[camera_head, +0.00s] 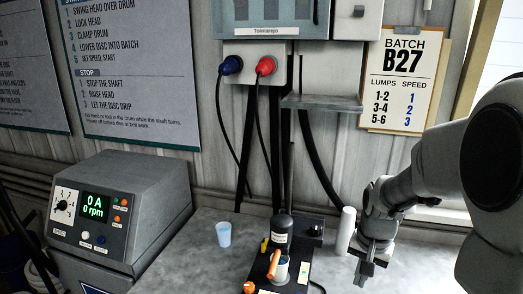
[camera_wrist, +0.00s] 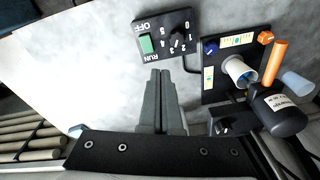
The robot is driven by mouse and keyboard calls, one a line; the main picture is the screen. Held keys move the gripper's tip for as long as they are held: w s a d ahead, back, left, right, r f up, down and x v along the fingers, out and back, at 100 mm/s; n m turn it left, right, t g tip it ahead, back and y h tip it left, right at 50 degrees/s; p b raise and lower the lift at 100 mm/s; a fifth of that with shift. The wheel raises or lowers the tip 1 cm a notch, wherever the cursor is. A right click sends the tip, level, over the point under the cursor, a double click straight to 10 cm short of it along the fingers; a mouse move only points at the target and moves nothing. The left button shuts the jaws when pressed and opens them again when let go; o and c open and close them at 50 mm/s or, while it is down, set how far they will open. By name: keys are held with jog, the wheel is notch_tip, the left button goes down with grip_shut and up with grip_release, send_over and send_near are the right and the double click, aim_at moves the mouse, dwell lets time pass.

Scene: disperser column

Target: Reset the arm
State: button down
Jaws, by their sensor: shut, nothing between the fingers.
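My arm comes in from the right in the head view, and my gripper (camera_head: 364,272) points down over the grey counter, right of the small bench device. In the wrist view my gripper's two fingers (camera_wrist: 158,78) lie together, with nothing between them. The fingers point toward a black control box (camera_wrist: 162,32) with a green RUN switch and a numbered dial. They look apart from it. The control box cannot be made out in the head view.
The black bench device (camera_head: 281,262), with an orange handle, stands left of my gripper. A white cylinder (camera_head: 345,230) stands close beside my arm. A pale cup (camera_head: 223,234) and a grey drive box (camera_head: 117,205) reading 0 rpm are farther left. Wall boxes hang behind.

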jog(key=s+a+r+n+t, duration=0.2)
jog(key=s+a+r+n, duration=0.1)
jog(key=s+r, duration=0.4)
jog(key=s+a+r+n+t, duration=0.2)
jog(key=s+a+r, duration=0.3)
jog(key=s, duration=0.4)
jog(key=shift+s+a+r+n, duration=0.15)
jog(key=shift+a+r+n, duration=0.1)
jog(key=shift+r+n, duration=0.65)
